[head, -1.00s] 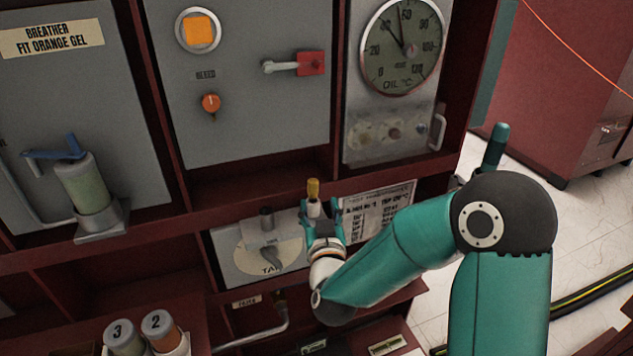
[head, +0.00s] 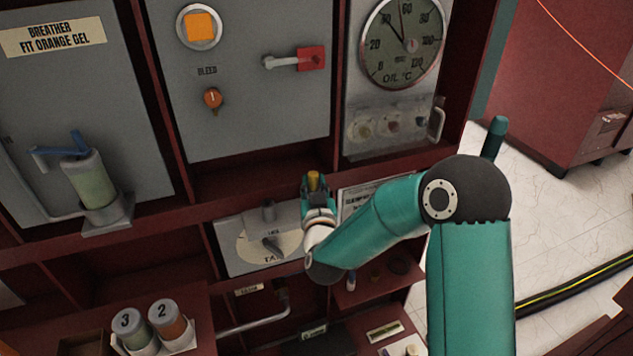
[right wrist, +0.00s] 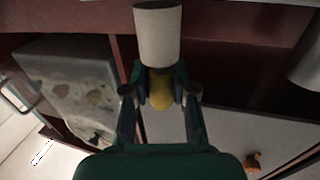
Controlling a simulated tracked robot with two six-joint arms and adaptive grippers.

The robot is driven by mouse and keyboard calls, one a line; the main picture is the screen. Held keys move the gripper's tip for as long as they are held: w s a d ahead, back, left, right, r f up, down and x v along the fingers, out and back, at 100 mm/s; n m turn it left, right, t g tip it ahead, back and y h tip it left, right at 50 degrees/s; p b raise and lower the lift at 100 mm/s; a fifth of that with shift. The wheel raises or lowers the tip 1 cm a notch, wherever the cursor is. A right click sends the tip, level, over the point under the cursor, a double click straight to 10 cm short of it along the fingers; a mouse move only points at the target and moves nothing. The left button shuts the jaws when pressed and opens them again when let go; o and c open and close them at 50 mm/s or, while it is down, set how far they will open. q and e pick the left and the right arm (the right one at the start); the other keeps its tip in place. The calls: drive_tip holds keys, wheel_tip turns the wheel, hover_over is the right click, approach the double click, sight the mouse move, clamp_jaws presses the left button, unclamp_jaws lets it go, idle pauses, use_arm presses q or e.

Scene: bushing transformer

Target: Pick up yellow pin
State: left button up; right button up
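The yellow pin (head: 313,180) shows its yellow end between the fingers of my right gripper (head: 315,192) in the head view, in front of the shelf edge beside the tap dial. In the right wrist view my right gripper's fingers (right wrist: 160,90) lie close on both sides of the yellow pin (right wrist: 161,92). A white cylinder (right wrist: 157,35) extends in line with the yellow part; it looks like part of the same piece. The fingers look shut on it. Part of the pin is hidden by the fingers. My left gripper is not in view.
The tap dial panel (head: 240,246) is just left of my right gripper. The bleed knob (head: 213,100) and oil gauge (head: 403,42) are above. Canisters 2 and 3 stand in a white holder (head: 180,346) at lower left. Open floor (head: 540,230) lies at right.

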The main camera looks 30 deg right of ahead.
clamp_jaws()
drive_tip(key=shift+r, duration=0.1)
wheel_tip(320, 180, up, 20)
drive_tip(key=shift+f+p, duration=0.1)
drive_tip(key=shift+p, duration=0.35)
